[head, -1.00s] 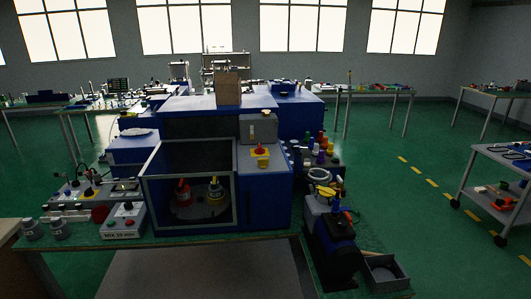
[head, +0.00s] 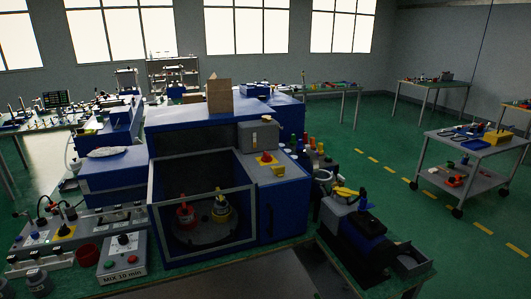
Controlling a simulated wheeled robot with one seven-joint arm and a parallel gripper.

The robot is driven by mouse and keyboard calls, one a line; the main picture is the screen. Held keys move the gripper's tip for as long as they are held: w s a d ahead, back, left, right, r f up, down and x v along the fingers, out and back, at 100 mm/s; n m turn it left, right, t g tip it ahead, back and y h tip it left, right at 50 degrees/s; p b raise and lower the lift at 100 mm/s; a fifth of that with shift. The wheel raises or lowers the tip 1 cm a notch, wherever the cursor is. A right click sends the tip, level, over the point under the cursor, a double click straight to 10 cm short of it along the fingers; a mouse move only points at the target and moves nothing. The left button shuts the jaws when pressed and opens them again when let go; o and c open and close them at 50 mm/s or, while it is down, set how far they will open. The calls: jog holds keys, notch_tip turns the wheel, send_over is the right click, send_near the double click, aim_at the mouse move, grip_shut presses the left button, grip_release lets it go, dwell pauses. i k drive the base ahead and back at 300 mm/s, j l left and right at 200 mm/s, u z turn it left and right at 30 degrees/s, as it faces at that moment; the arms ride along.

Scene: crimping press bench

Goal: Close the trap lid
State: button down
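I cannot single out a part that is plainly the trap lid. A blue machine (head: 282,205) stands on the bench in the head view. Its front has an open-looking dark chamber with a grey-framed panel (head: 254,225) before it; whether this panel is clear or empty, I cannot tell. Inside, a red container (head: 185,216) and a yellow-topped container (head: 221,209) stand on a round plate (head: 205,236). My gripper is not in view.
A control box marked "MIX 10 min" (head: 122,258) stands at the machine's left. A blue and black device (head: 352,228) and a grey open bin (head: 412,262) are at the right. A cardboard box (head: 219,96) tops the machine. A cart (head: 472,165) stands on open green floor.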

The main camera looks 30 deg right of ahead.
aim_at(308, 159)
jog(key=i+u, duration=0.15)
jog(key=i, duration=0.85)
jog(key=i+l, duration=0.4)
jog(key=l+u, duration=0.05)
jog(key=l, duration=0.05)
